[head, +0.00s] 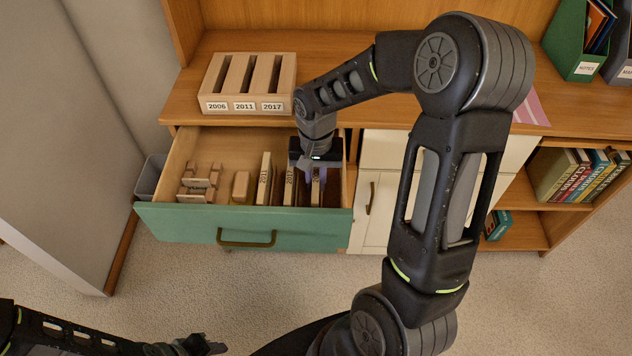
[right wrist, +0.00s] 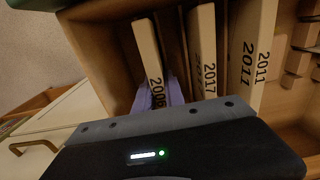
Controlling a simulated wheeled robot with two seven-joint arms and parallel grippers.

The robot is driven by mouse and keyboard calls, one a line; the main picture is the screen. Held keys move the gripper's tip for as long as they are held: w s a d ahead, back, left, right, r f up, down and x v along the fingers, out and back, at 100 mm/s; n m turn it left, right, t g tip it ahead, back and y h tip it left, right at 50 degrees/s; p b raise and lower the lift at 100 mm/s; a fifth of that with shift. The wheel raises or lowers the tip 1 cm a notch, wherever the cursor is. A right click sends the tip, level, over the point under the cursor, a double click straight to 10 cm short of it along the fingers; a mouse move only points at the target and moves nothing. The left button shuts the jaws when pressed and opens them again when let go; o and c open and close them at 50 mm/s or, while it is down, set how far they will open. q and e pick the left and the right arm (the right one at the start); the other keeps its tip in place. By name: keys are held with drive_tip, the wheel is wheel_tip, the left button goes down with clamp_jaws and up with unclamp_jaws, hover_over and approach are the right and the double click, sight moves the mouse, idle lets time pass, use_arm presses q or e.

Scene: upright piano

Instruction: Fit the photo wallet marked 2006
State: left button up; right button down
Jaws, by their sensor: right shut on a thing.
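The photo wallet marked 2006 (head: 316,190) stands upright at the right end of the open drawer (head: 180,222). It also shows in the right wrist view (right wrist: 146,50). My right gripper (head: 312,172) reaches down into the drawer and is shut on this wallet, with a purple finger beside its 2006 label in the wrist view. Left of it stand the wallets marked 2017 (head: 289,188) and 2011 (head: 264,180). A wooden rack (head: 249,85) on the desk has three empty slots labelled 2006, 2011 and 2017. My left gripper (head: 206,346) is low at the bottom left, its jaws unclear.
The drawer also holds a small wooden block (head: 241,187) and a light wooden holder (head: 199,185). A green notes file (head: 575,45) stands at the desk's back right. Books (head: 575,175) fill the right shelf. The desk in front of the rack is clear.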

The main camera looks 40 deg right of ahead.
wheel_tip(320, 180, up, 17)
drive_tip(key=p, duration=0.1)
drive_tip(key=shift+r, duration=0.15)
idle(0.8)
